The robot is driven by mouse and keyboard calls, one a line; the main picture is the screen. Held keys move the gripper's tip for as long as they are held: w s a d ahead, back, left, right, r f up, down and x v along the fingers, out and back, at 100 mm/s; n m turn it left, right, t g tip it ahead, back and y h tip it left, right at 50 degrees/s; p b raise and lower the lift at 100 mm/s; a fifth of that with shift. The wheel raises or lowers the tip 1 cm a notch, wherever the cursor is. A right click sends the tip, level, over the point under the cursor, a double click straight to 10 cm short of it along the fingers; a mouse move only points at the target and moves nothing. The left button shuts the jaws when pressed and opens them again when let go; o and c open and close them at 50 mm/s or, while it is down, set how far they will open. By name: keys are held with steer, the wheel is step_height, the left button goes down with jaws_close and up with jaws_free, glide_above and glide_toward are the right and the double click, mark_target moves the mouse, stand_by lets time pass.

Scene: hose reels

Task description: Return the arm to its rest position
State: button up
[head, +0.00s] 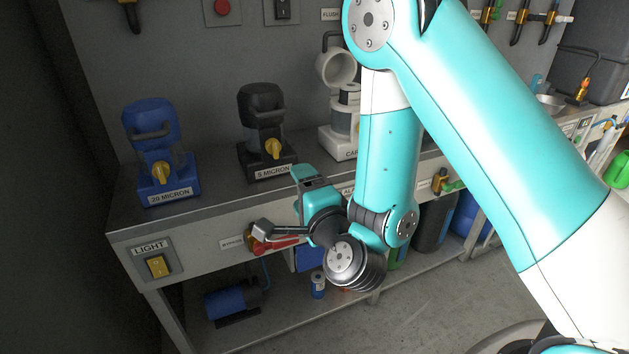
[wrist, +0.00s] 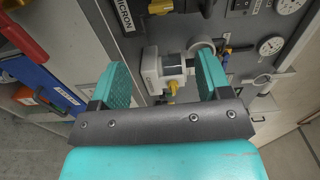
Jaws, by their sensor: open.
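My arm, teal and white, reaches across the right half of the head view and bends down in front of the bench. My gripper (head: 311,186) is at the bench's front edge in the head view, partly hidden by my wrist. In the wrist view, the two teal fingers of my gripper (wrist: 164,76) stand wide apart with nothing between them. A white filter housing (wrist: 170,72) with a yellow knob shows beyond the fingers, apart from them. It also shows in the head view (head: 342,140), partly behind my arm.
A blue filter housing (head: 155,150) and a black one (head: 264,130) stand on the bench (head: 125,215). A light switch (head: 157,266) and a red-handled valve (head: 272,244) are on its front. A blue cylinder (head: 232,300) lies below. The floor at lower right is partly clear.

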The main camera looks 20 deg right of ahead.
steer(key=shift+s+d, duration=0.15)
steer(key=shift+s, duration=0.45)
